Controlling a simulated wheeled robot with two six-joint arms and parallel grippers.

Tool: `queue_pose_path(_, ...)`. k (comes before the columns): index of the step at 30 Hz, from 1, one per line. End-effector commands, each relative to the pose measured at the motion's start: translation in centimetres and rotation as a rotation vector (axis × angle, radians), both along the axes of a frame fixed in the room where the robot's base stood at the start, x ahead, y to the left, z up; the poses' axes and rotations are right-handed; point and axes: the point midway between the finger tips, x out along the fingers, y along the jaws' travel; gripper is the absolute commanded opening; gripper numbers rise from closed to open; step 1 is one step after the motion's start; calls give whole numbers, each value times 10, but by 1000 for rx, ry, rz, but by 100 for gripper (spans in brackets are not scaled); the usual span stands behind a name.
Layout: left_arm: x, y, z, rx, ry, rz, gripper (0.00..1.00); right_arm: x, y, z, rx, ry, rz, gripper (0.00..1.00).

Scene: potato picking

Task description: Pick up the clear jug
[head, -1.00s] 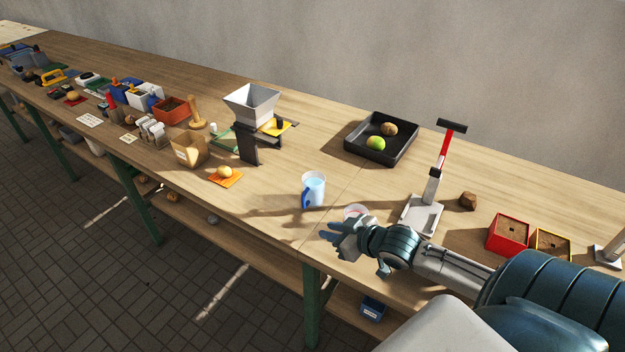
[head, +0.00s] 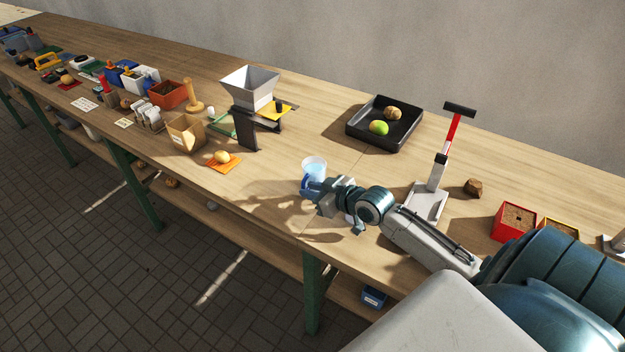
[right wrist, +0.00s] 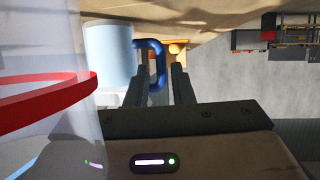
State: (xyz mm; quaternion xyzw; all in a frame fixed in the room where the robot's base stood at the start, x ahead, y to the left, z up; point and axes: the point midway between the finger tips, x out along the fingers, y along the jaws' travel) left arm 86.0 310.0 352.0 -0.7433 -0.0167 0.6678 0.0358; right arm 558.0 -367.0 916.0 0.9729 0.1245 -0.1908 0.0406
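The clear jug (head: 315,166) stands upright on the bench, with pale blue contents and a blue handle (head: 306,184) on its near side. My right gripper (head: 310,190) is right at the handle and hides the jug's lower part in the head view. In the right wrist view the jug (right wrist: 108,55) is at upper left, its blue handle (right wrist: 157,72) in the gap between the two fingers (right wrist: 160,82). The fingers look apart; I cannot tell whether either touches the handle. My left gripper is out of view.
A clear vessel with a red band (right wrist: 40,100) is close to the wrist camera at left. An orange card with a potato (head: 222,157) lies left of the jug. A black tray (head: 350,130) is behind, and a red-handled press (head: 440,175) stands to the right.

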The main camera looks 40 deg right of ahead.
Motion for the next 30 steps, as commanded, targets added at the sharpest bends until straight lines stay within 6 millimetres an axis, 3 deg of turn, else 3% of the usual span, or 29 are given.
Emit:
queue_pose_path(6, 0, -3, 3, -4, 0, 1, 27, 26, 7, -9, 3, -1, -1, 21)
queue_pose_path(16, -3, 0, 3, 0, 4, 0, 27, 30, 8, -13, 1, 0, 2, 21)
queue_pose_path(20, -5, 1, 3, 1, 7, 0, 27, 30, 8, -13, 1, 0, 2, 0)
queue_pose_path(30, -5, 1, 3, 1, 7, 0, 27, 30, 8, -12, 0, 0, 1, 0)
